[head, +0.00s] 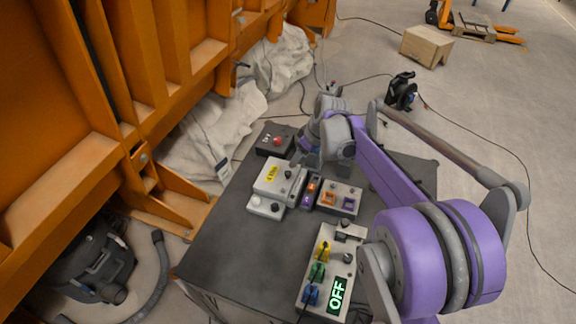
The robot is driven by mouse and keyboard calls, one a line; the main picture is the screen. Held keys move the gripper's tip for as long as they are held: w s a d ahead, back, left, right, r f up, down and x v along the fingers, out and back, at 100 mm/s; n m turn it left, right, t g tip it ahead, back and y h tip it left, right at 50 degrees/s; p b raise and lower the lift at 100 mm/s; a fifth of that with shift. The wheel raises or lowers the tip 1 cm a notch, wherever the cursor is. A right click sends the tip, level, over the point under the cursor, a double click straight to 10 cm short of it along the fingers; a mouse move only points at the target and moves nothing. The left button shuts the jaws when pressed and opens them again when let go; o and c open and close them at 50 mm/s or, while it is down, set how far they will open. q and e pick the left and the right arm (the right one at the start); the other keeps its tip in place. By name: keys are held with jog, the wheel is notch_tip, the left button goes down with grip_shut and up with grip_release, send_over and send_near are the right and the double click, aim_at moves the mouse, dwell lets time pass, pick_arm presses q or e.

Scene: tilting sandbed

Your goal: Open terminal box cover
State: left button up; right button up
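A light grey box with a yellow label, which looks like the terminal box (267,188), sits on the dark table top at left of centre. Its labelled lid (286,172) appears to lie flat over the rear part. A white round knob shows on its front part. My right gripper (308,162) is just behind and right of the box, low over the table. Its fingers are small and partly hidden by the wrist, so I cannot tell their opening or whether they touch the box. My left gripper is not in view.
A dark box with a red button (277,141) stands behind the terminal box. A module with orange and purple squares (338,198) is to its right. A panel with coloured connectors and an OFF display (317,272) lies nearer. The dark table (226,250) is bare at front left.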

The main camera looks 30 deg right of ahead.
aim_at(288, 172)
jog(key=x, duration=1.1)
jog(key=shift+w+r, duration=0.1)
jog(key=shift+w, duration=0.1)
jog(key=shift+c, duration=0.2)
grip_shut()
dwell(0.8)
